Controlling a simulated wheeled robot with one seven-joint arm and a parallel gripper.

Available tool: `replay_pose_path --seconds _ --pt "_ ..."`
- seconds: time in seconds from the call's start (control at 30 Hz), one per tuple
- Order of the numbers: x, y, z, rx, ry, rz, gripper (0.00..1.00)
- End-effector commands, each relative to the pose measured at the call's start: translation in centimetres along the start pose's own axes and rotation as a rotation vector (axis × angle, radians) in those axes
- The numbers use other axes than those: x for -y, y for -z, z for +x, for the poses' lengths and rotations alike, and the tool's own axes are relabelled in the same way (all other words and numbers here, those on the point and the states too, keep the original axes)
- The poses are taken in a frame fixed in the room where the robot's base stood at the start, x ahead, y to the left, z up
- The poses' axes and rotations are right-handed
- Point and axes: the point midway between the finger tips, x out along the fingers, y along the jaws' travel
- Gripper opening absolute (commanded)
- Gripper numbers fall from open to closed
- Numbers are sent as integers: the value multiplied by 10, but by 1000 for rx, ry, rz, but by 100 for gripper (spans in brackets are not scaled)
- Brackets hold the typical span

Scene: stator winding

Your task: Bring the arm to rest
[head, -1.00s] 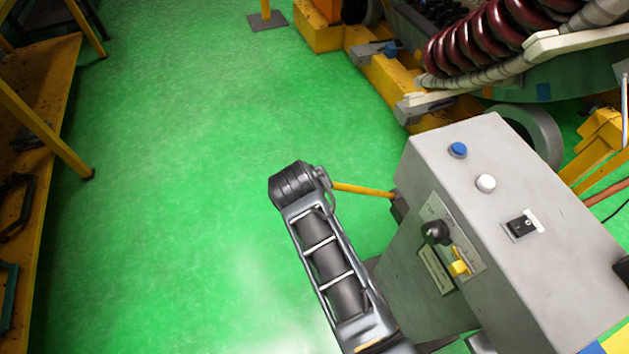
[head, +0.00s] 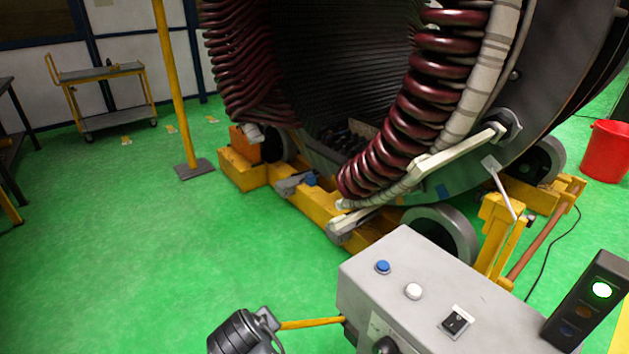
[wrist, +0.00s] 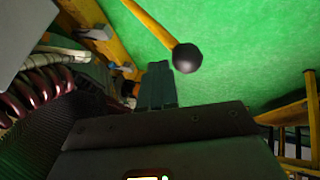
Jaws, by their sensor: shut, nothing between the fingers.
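My gripper (wrist: 157,72) shows in the wrist view as two dark fingers side by side, shut and empty. A rod with a black ball end (wrist: 187,58) lies just right of and beyond the fingertips, apart from them in the picture.
A grey control box (head: 400,265) with buttons and a yellow rod (head: 310,323) stands close to my arm. A signal light (head: 590,300) glows green. The large stator (head: 350,65) with dark red coils stands behind. Green floor (head: 120,240) is clear at left.

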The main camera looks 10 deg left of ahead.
Motion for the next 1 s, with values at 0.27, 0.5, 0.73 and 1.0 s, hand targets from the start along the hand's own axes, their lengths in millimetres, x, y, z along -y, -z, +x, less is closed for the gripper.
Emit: replay_pose_path --seconds 0.27,0.5,0.73,1.0 --pt "14 -75 7 -60 52 95 0" --pt "22 -166 -13 -166 79 249 0" --pt "18 -244 -59 -264 53 400 0" --pt "5 -320 -142 -372 -33 558 0"
